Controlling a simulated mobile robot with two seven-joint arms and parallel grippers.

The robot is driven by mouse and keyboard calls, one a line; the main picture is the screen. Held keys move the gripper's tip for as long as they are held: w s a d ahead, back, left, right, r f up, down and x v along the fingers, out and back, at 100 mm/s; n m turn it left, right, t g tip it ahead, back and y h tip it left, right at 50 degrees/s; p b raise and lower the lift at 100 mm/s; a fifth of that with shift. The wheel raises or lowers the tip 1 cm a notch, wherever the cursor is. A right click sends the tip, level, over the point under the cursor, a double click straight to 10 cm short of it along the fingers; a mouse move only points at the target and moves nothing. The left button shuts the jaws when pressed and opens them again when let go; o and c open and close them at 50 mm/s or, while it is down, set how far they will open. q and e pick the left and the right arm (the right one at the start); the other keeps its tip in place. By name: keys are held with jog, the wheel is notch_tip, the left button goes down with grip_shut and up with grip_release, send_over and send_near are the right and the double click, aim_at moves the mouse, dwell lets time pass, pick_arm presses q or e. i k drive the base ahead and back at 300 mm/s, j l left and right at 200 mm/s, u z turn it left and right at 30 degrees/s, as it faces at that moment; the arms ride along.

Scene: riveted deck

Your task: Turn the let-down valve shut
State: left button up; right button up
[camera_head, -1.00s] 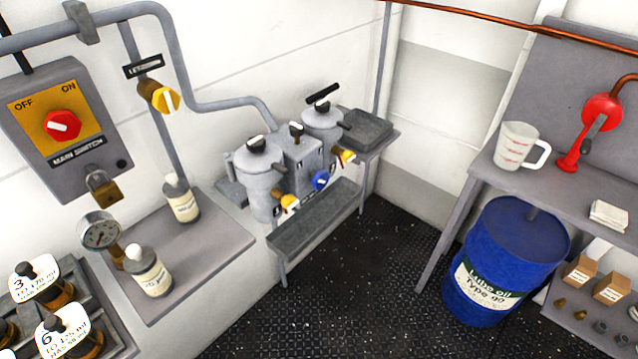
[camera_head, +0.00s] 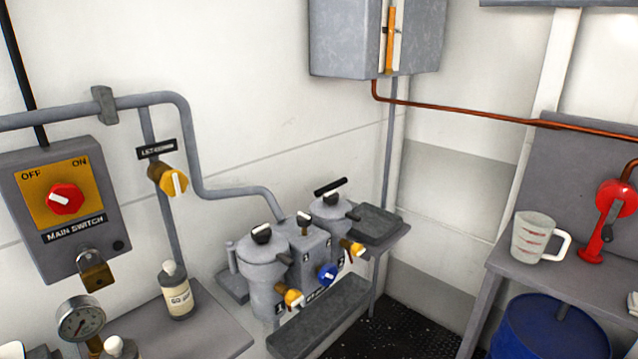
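The let-down valve (camera_head: 172,180) is a yellow knob with a white pointer bar, on a brass body. It sits on a grey vertical pipe on the left wall, just below a black label plate (camera_head: 157,149) that appears to read LET-DOWN. The white bar stands close to vertical, tilted slightly. Neither of my grippers shows in the head view, and nothing touches the valve.
Left of the valve is the main switch box (camera_head: 62,205) with a red knob and padlock (camera_head: 95,271). Below are a gauge (camera_head: 80,318) and a bottle (camera_head: 177,291) on a shelf. Grey twin pots (camera_head: 262,270) with yellow and blue valves stand right. A blue drum (camera_head: 550,330) is far right.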

aim_at(173, 182)
jog(key=u, duration=2.3)
jog(key=z, duration=1.35)
jog(key=i+l, duration=0.15)
jog(key=i+l+u, duration=0.1)
jog(key=l, duration=0.3)
jog(key=i+l, duration=0.15)
jog(key=l, duration=0.1)
